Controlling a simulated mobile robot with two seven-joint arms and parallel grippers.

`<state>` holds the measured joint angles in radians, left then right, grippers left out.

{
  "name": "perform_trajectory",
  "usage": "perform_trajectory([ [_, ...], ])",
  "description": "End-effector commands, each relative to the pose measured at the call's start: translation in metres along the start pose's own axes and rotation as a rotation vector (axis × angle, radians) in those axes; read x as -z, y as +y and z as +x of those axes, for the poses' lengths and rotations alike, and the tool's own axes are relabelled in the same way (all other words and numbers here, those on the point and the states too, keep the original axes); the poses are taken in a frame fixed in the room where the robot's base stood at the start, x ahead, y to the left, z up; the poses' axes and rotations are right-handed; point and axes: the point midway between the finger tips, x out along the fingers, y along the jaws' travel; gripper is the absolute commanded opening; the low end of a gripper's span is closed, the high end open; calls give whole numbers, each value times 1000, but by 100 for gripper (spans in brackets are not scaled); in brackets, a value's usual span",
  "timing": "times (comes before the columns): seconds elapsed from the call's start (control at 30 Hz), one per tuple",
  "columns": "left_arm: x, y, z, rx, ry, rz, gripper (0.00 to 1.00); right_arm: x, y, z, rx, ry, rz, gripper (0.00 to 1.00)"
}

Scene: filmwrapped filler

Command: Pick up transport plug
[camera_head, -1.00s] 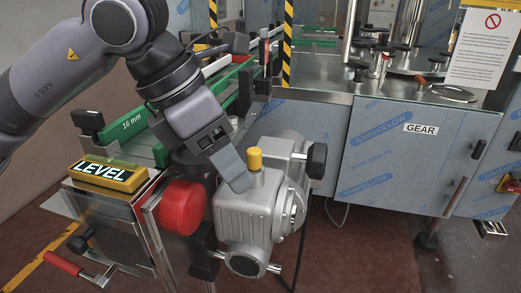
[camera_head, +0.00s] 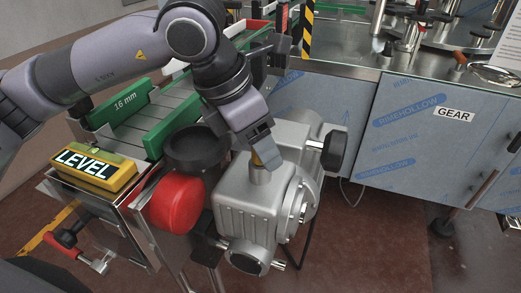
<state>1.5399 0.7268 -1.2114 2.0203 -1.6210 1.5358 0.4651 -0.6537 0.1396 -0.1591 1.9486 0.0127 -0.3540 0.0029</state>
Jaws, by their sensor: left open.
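The yellow transport plug (camera_head: 267,161) sits upright on top of the grey ribbed gearbox housing (camera_head: 248,205), in the middle of the head view. My left gripper (camera_head: 266,158) reaches down onto it from the upper left. Its fingers are at the plug and cover most of it, so only a small yellowish part shows. The gripper is open; whether a finger touches the plug cannot be seen. The right gripper is not in view.
A red round knob (camera_head: 177,204) and a black handwheel (camera_head: 197,148) stand close left of the housing. A black knob (camera_head: 334,151) sticks out on its right. The yellow LEVEL block (camera_head: 95,170) is at the left. The GEAR cabinet (camera_head: 425,150) stands at the right.

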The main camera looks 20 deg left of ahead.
Motion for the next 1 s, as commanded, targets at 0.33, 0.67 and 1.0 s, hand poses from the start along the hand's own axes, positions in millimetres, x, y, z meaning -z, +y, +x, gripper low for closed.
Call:
perform_trajectory([
  [0.33, 0, 0, 4, 0, -1, 1, 36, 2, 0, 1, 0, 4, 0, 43],
  [0.67, 0, 0, 3, 0, -1, 1, 0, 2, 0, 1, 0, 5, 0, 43],
  [1.0, -9, 0, -16, -2, -4, 2, 0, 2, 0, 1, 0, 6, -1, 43],
])
